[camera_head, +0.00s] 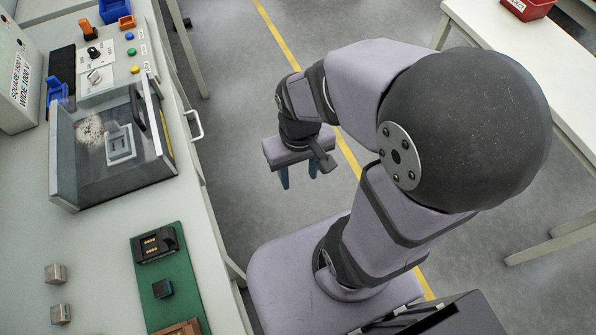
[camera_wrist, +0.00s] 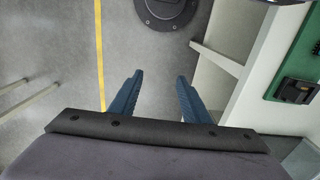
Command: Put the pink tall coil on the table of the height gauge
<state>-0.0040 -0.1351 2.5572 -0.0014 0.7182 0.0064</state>
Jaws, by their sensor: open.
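My gripper (camera_head: 299,181) hangs over the grey floor beside the bench, its two blue fingers apart with nothing between them. The wrist view also shows the open gripper (camera_wrist: 160,76) with floor beyond its fingers. I cannot see a pink tall coil in either view. I cannot make out a height gauge in either view.
A bench (camera_head: 105,235) on the left carries an open-topped clear-walled enclosure (camera_head: 118,145), a button panel (camera_head: 105,65), a green board (camera_head: 180,285) with dark connectors, and two small metal blocks (camera_head: 56,273). A white table (camera_head: 545,70) stands right.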

